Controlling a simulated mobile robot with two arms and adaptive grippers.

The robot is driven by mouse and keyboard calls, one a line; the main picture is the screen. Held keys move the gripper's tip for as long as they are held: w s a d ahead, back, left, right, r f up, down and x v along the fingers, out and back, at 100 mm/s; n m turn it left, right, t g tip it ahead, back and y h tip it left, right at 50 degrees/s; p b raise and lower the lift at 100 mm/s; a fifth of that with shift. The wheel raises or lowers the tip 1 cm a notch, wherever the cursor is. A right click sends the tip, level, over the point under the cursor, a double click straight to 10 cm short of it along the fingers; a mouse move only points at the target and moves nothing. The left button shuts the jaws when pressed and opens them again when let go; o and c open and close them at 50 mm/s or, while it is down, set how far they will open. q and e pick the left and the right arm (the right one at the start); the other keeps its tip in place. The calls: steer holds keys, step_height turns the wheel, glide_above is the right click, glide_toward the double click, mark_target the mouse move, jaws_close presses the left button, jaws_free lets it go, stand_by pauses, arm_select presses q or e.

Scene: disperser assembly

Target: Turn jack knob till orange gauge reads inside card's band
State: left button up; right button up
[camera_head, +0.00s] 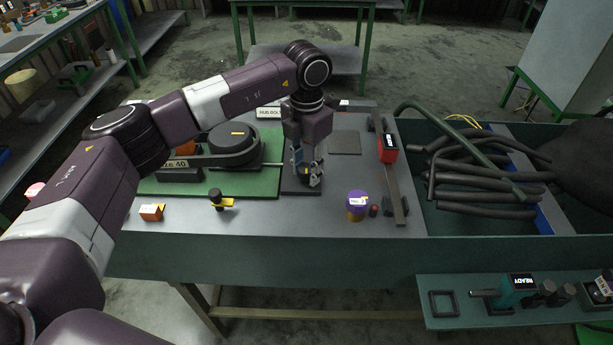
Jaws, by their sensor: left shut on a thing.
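My left gripper (314,180) points down in the middle of the bench, just right of the green board. It is shut on the jack knob, which the fingers mostly hide. On the green board (262,186), a black belt runs around a dark round pulley (233,142). An orange piece (185,149) shows beside the belt, partly behind my left arm; I cannot make out any gauge reading. My right gripper is not in view.
A purple-topped yellow container (357,203) and a small orange block (151,212) stand near the bench's front edge. A red device (388,149) stands to the right. Black hoses (480,180) fill the right bin.

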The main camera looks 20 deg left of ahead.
arm_select(q)
steer(key=m+b, duration=0.2)
steer(key=m, duration=0.1)
steer(key=shift+m, duration=0.4)
steer(key=m+b, duration=0.2)
steer(key=m, duration=0.1)
steer(key=shift+m, duration=0.3)
steer(key=m+b, duration=0.1)
steer(key=m, duration=0.2)
steer(key=shift+m, duration=0.3)
steer(key=m+b, duration=0.1)
steer(key=m, duration=0.2)
steer(key=shift+m, duration=0.3)
steer(key=m, duration=0.3)
steer(key=shift+w+r+m+b, duration=0.1)
steer(key=shift+m+b, duration=0.2)
steer(key=m, duration=0.4)
steer(key=shift+m, duration=0.3)
steer(key=m, duration=0.3)
steer(key=shift+m, duration=2.2)
